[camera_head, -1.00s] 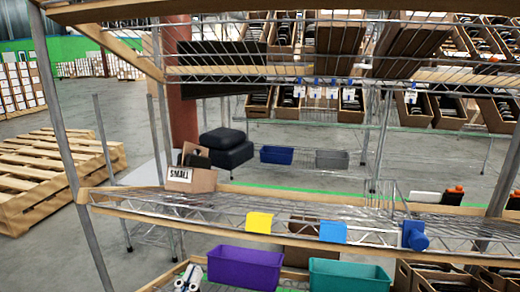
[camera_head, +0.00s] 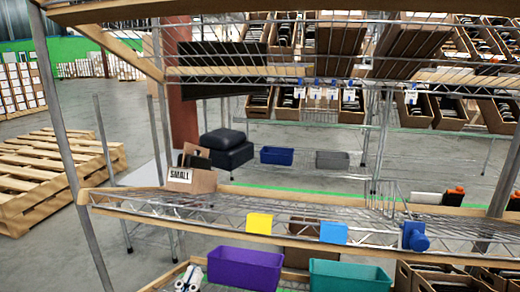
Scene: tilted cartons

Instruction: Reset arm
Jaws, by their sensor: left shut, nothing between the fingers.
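What appears to be my left gripper (camera_head: 190,271), white with dark parts, shows small at the bottom edge. It is left of the purple bin (camera_head: 245,270), by the wooden rim of the lower shelf. It is shut, with nothing seen in it. Its lower part is cut off by the frame. My right gripper is not in view.
A wire shelf (camera_head: 150,204) with a wooden rim crosses the view. A teal bin (camera_head: 349,275) stands below. Wooden pallets (camera_head: 60,170) lie left; open floor lies between.

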